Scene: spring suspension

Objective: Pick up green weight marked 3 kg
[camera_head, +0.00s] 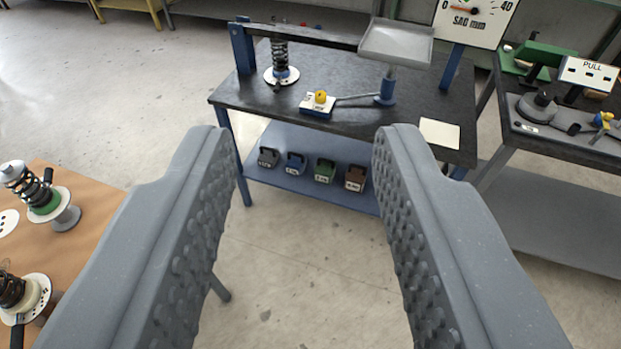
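A green weight (325,168) with a pale label sits on the blue lower shelf (268,184) of the dark-topped table. The label is too small to read. It is third from the left in a row, between a blue weight (294,161) and a reddish-brown weight (356,176). A grey weight (268,155) is at the row's left end. My gripper (301,140) is open and empty, its two textured fingers wide apart in the foreground. The green weight appears between the fingers but well beyond them, lower than the tabletop.
The dark tabletop (345,75) overhangs the shelf. It bears a spring (281,60), a yellow-topped control box (318,103) and a tray (397,42). A brown table (85,215) with springs is at left. Another bench (590,155) is at right. Floor is clear ahead.

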